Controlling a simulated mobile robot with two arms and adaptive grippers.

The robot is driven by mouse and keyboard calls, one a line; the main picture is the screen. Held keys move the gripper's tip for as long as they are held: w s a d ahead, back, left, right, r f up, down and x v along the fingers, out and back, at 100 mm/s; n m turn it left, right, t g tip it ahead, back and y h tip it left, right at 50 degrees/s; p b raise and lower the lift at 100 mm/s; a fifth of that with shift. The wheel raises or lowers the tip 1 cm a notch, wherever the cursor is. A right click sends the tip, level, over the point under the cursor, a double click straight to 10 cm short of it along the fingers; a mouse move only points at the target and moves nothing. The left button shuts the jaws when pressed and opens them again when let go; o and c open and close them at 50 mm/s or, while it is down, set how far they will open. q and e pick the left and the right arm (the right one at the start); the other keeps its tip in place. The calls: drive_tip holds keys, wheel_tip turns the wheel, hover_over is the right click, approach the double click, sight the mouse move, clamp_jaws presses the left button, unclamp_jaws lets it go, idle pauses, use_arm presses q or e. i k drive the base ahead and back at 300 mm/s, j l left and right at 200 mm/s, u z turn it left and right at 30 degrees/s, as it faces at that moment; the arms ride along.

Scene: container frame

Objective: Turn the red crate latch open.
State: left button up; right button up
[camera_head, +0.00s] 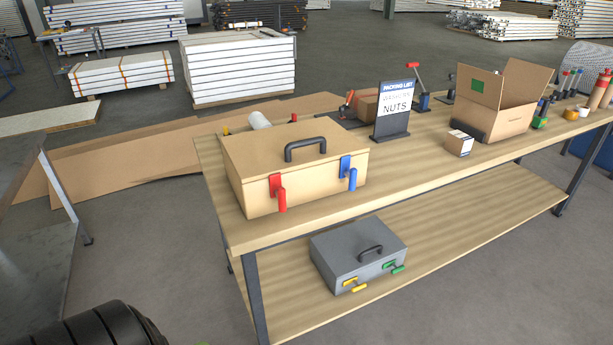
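A tan wooden crate (240,155) with a black lid handle (305,149) stands on the near left end of the workbench, its lid down. The red latch (278,192) is on the left of its front face, with its thick handle hanging down. A blue latch (348,172) sits to its right, its handle also pointing down. Neither of my grippers is in view, and nothing touches the red latch. A black ribbed part at the bottom left edge looks like part of my own body.
The wooden workbench (440,157) also holds a packing list sign (396,102), an open cardboard box (500,118), a small carton (459,143) and tools. A grey case (335,254) with yellow and green latches lies on the lower shelf. A metal table (35,210) stands at left.

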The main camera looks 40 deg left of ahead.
sight(276, 189)
drive_tip(key=i+u, duration=0.45)
drive_tip(key=i+l+u, duration=0.2)
drive_tip(key=u, duration=0.3)
drive_tip(key=i+l+u, duration=0.25)
drive_tip(key=u, duration=0.2)
